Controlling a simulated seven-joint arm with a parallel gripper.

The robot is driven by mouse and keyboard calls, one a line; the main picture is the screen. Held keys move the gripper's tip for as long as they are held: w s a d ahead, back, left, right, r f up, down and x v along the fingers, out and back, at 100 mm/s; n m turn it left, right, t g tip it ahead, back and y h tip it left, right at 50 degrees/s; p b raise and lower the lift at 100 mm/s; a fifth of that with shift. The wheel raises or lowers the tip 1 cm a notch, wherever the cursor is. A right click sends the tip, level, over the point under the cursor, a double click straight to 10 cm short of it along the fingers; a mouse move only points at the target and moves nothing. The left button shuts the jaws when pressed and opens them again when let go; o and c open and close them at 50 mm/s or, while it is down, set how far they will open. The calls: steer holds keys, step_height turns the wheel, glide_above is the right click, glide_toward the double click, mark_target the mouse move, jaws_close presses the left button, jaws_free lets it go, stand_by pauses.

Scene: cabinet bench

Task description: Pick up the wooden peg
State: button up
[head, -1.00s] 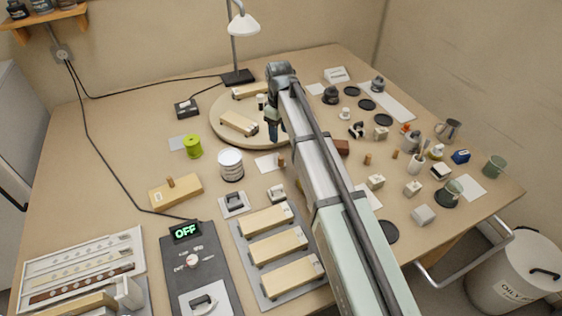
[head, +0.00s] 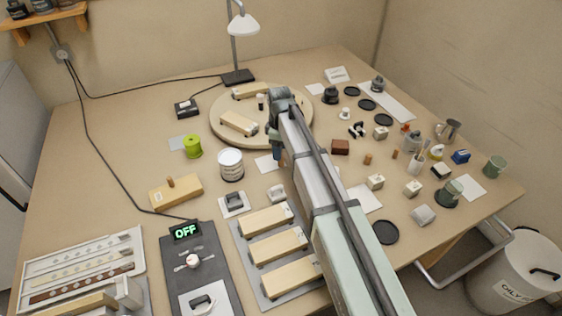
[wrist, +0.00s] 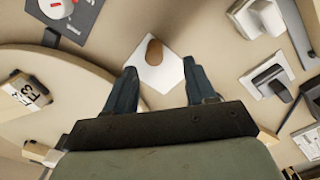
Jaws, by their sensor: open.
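A wooden peg (wrist: 154,51), brown with a rounded top, stands on a white paper square (wrist: 158,73) in the wrist view. In that view it lies just beyond and between the two open fingers of my gripper (wrist: 159,68), nothing held. In the head view my gripper (head: 281,157) is over the same white paper (head: 265,164), and my arm and fingers hide the peg there. I cannot tell how high the fingers are above it.
The round wooden turntable (head: 222,138) with beige blocks is close behind my gripper. Other small pegs (head: 367,159) are to the right.

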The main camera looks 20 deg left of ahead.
steer(key=shift+w+d+f, duration=0.1)
steer(key=shift+w+f, duration=0.1)
steer(key=shift+f, duration=1.25)
steer(key=shift+w+d+f, duration=0.1)
steer(key=shift+w+f, duration=0.1)
steer(key=shift+f, duration=1.25)
jaws_close()
